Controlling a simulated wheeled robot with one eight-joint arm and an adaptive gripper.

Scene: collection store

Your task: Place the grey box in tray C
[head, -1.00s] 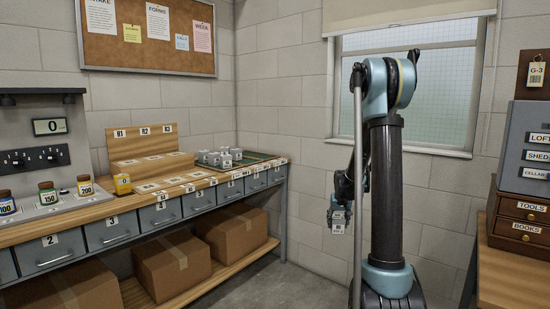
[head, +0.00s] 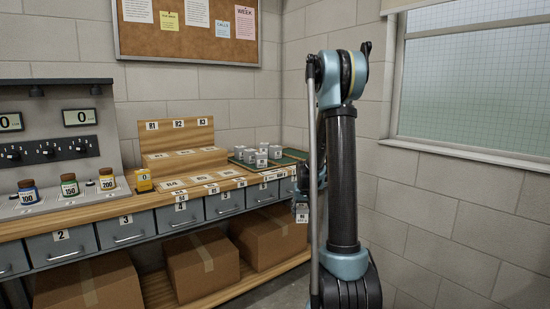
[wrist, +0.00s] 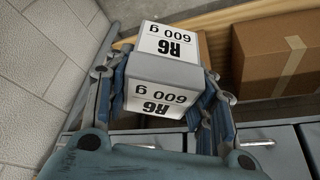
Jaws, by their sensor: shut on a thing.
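The grey box (wrist: 166,72) is held between the fingers of my gripper (wrist: 165,85) in the wrist view. Its white labels read "R6 600 g". In the head view my gripper (head: 302,200) hangs left of my arm column, with the small labelled box (head: 302,214) below it, in front of the bench's right end. The gripper is shut on the box, clear of the bench. I cannot make out a tray marked C in these frames.
Cardboard boxes (head: 202,264) stand on the shelf below.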

